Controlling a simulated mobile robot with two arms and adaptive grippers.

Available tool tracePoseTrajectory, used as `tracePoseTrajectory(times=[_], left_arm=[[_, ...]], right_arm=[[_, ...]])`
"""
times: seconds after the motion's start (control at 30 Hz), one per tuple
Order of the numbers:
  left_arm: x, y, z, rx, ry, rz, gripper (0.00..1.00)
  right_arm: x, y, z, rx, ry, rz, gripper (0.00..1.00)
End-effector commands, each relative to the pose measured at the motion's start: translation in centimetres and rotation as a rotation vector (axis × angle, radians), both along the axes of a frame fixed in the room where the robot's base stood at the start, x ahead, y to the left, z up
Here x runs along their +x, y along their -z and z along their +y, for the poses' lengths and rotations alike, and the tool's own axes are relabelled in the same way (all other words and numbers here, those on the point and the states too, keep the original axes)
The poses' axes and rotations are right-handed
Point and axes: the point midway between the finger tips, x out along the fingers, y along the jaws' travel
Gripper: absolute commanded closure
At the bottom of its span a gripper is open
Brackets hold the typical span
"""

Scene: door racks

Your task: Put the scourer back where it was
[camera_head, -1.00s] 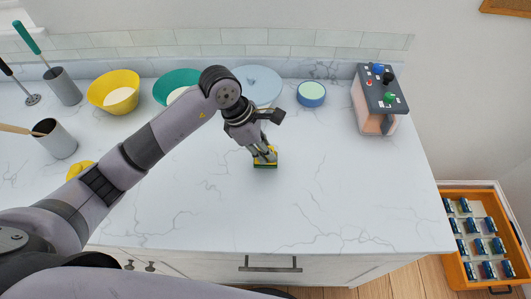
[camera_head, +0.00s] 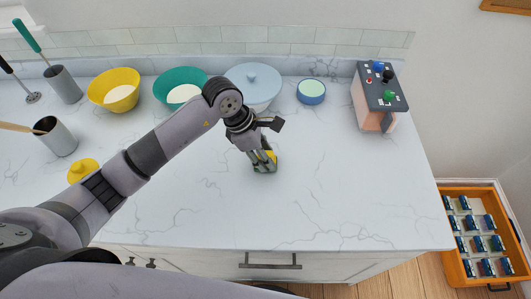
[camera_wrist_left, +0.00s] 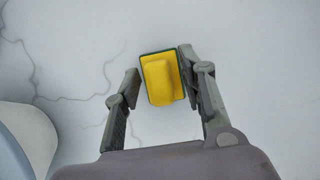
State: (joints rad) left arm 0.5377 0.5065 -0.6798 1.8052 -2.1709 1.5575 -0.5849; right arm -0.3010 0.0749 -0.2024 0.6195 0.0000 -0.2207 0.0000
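The scourer (camera_head: 270,156) is a small yellow block with a dark green layer, on the white marble counter near its middle. In the left wrist view the scourer (camera_wrist_left: 162,78) lies between the fingertips of my left gripper (camera_wrist_left: 158,64). The right finger is at its edge, and whether it touches is hard to tell. A clear gap separates the left finger from it, so the gripper is open. In the head view my left gripper (camera_head: 263,166) is low over the counter and partly hides the scourer. My right gripper is not in view.
A control box (camera_head: 380,97) is at the right. A yellow lid (camera_head: 83,170) is left. The counter's front right is clear.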

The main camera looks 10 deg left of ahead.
Motion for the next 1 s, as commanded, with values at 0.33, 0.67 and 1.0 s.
tracePoseTrajectory(times=[0.33, 0.67, 1.0], left_arm=[[0.1, -1.1, 0.4, -0.001, 0.0, -0.006, 0.62], [-0.4, -7.4, 3.0, 0.0, -0.001, -0.007, 0.62], [-0.9, -11.2, 4.5, 0.0, 0.0, 0.0, 0.62]], right_arm=[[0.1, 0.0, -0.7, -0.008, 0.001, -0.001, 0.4], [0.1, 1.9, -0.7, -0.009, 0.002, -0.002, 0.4], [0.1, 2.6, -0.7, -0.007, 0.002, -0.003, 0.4]])
